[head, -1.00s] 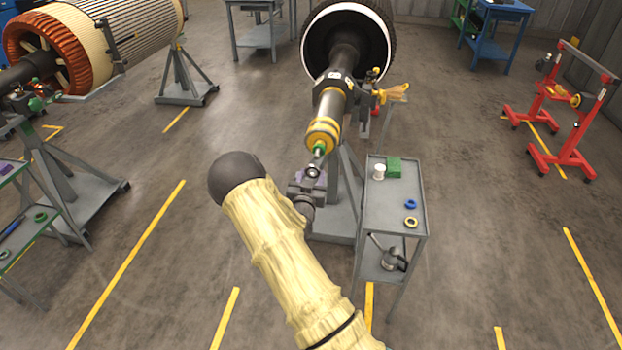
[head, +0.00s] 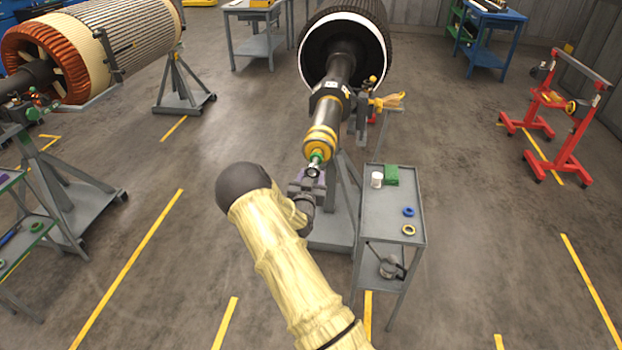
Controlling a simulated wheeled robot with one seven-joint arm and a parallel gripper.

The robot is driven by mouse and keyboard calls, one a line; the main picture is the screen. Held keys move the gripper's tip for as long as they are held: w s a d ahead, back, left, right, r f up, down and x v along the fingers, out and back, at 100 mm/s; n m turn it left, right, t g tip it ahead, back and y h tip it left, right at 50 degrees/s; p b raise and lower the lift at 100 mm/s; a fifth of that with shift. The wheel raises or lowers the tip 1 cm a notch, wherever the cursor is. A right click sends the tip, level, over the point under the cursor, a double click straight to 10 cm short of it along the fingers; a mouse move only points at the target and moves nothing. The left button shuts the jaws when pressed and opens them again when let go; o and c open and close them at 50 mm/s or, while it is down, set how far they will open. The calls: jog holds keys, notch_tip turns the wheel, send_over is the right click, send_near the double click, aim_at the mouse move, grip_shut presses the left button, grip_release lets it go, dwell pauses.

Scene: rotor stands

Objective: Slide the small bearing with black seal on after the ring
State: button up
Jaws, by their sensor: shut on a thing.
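The rotor shaft (head: 326,112) points toward me from the large dark rotor, with yellow bands near its end. A green ring (head: 316,158) sits around the narrow shaft end. My gripper (head: 312,177) is shut on a small bearing with black seal (head: 313,171), a small dark ring with a lighter rim. It is held just in front of the shaft tip, close to the green ring. I cannot tell whether the bearing is around the tip or only in front of it. My arm's pale cover hides part of the floor below.
A grey cart (head: 387,240) to the right holds a white cup (head: 377,179), a green box (head: 391,175), a blue ring (head: 409,212) and a yellow ring (head: 409,230). A grey stand (head: 335,225) is under the shaft. Another rotor (head: 100,50) is at left.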

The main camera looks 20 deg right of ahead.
jog(key=shift+b+x, duration=2.25)
jog(key=shift+x, duration=0.7)
dwell(1.2)
jog(key=o, duration=1.5)
jog(key=shift+c, duration=0.2)
jog(key=shift+s+a, duration=0.1)
jog(key=v, duration=0.9)
dwell(0.7)
dwell(0.4)
